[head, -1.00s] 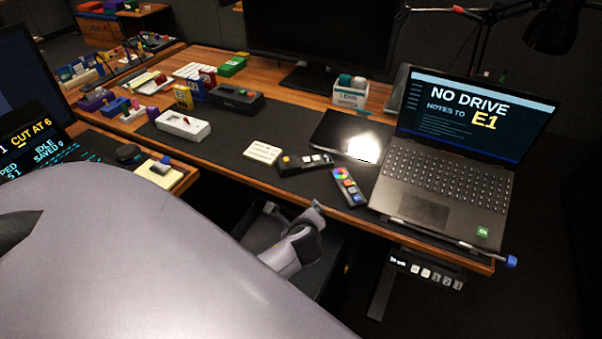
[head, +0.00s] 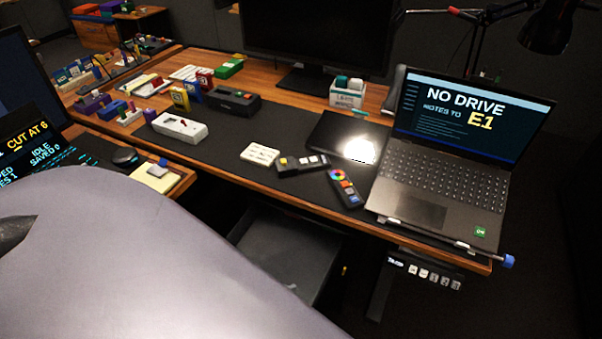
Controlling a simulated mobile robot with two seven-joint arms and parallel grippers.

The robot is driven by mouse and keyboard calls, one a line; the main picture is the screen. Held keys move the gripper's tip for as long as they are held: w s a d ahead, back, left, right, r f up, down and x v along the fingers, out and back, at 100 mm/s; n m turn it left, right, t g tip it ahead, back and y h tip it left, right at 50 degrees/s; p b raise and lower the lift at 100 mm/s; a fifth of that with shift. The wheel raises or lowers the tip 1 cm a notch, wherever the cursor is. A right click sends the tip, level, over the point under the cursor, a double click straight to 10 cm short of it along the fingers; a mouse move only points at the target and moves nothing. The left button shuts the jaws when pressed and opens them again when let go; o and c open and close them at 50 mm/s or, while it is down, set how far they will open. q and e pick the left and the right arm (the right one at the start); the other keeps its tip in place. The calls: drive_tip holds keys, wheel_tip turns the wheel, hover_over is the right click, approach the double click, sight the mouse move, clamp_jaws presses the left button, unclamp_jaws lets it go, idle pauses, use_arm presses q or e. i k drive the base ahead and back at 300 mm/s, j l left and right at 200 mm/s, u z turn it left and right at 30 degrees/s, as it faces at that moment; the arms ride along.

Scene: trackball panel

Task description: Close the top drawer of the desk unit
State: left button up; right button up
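The dark grey drawer unit (head: 285,252) shows in the head view below the front edge of the desk (head: 262,178). Its top part juts out from under the desktop, and it looks like a drawer standing open. My own large grey arm surface hides its lower and left parts. Neither of my grippers can be made out in the head view.
An open laptop (head: 442,180) sits at the desk's right end, with a small button panel (head: 424,272) hanging below. A remote (head: 345,188) and a white device (head: 180,127) lie on the dark mat. A side desk (head: 183,181) stands at left.

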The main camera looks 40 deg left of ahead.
sight(301, 253)
drive_tip(key=k+u, duration=0.2)
drive_tip(key=u, duration=0.3)
drive_tip(key=k+u, duration=0.2)
drive_tip(key=u, duration=0.25)
drive_tip(key=k+u, duration=0.2)
drive_tip(key=u, duration=0.3)
